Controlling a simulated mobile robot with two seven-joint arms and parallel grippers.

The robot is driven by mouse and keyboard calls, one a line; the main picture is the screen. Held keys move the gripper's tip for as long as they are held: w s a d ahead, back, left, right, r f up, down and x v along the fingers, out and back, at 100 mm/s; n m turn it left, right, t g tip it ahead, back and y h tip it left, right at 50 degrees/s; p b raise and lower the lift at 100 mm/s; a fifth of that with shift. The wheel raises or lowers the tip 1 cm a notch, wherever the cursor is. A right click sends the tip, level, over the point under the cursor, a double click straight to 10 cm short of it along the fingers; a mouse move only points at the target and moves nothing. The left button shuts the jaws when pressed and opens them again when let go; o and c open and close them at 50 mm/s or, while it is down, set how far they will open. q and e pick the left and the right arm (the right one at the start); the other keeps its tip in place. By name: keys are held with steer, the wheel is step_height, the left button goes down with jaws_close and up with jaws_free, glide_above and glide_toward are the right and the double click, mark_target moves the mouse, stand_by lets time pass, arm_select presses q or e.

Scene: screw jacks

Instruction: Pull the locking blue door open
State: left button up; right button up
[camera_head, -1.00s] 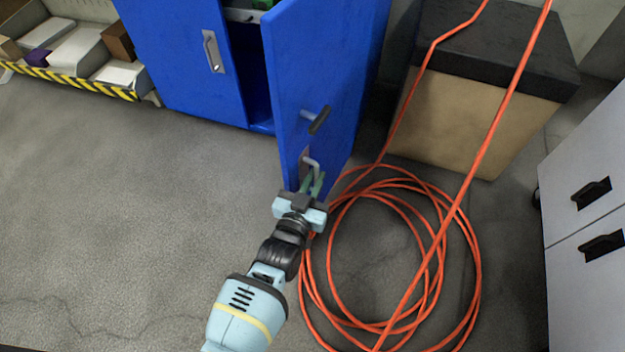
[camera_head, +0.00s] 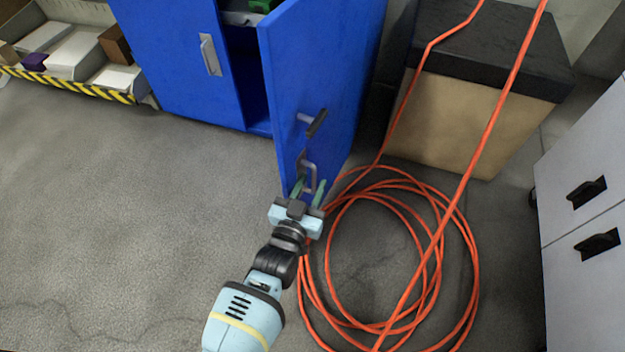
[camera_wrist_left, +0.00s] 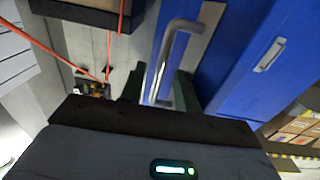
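The blue door (camera_head: 320,75) of the cabinet stands swung well out, with a dark gap between it and the cabinet. It carries a lever handle (camera_head: 313,122) and, lower down, a metal pull handle (camera_head: 308,170). My left gripper (camera_head: 308,188) is at the lower edge of the door, just in front of the pull handle. Its green fingers are spread apart. In the left wrist view the pull handle (camera_wrist_left: 163,62) shows between the two fingers (camera_wrist_left: 160,90), with space on both sides; contact is not visible. My right gripper is not in view.
The other blue cabinet door (camera_head: 180,60) is closed at the left. An orange cable coil (camera_head: 440,250) lies on the floor right of my arm. A box with a black top (camera_head: 460,120) and a white drawer cabinet (camera_head: 590,200) stand right. Floor at the left is clear.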

arm_select(q)
steer(key=p+v, duration=0.2)
steer(key=v, duration=0.4)
steer(key=shift+s, duration=0.25)
steer(key=shift+r, duration=0.1)
